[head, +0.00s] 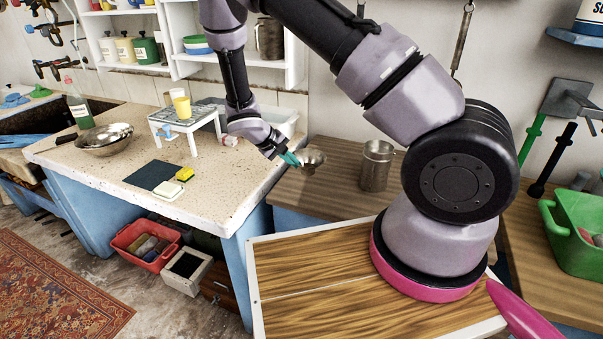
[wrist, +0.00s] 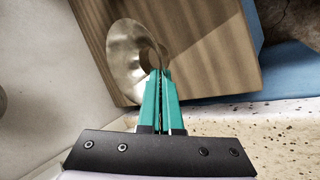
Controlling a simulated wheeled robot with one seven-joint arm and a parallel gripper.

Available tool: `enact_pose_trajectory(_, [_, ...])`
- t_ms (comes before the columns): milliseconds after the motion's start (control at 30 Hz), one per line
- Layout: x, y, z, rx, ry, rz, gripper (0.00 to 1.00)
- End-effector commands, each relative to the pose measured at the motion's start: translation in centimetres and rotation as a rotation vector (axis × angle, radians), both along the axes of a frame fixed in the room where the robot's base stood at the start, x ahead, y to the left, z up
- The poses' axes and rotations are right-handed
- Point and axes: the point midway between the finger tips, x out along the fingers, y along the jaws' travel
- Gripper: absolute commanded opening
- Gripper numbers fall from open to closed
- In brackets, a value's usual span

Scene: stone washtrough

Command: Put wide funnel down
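The wide funnel (head: 311,160) is a metallic, shallow cone at the tip of my gripper (head: 289,158) in the head view. In the wrist view the funnel (wrist: 124,54) shows its round rim, with the teal fingers of my gripper (wrist: 161,75) close together on its near edge. My gripper is shut on the funnel. The funnel is over the left end of the brown wooden worktop (head: 335,203). I cannot tell whether it touches the wood.
A metal mug (head: 376,166) stands on the wooden worktop, right of the funnel. The speckled stone counter (head: 90,165) on the left holds a metal bowl (head: 104,139), a small white stand (head: 190,120) and sponges. The worktop's front part is clear.

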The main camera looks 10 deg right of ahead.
Motion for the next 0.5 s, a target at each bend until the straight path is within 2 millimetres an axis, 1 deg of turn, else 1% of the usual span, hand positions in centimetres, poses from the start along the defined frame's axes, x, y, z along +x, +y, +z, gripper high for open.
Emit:
enact_pose_trajectory(133, [0.0,0.0,-1.4,0.0,0.001,0.0,0.0])
enact_pose_trajectory(300, [0.0,0.0,-3.9,-0.001,0.003,0.002,0.0])
enact_pose_trajectory(367, [0.0,0.0,-4.2,0.0,0.001,0.001,0.0])
enact_pose_trajectory(500, [0.0,0.0,-4.2,0.0,-0.001,0.001,0.0])
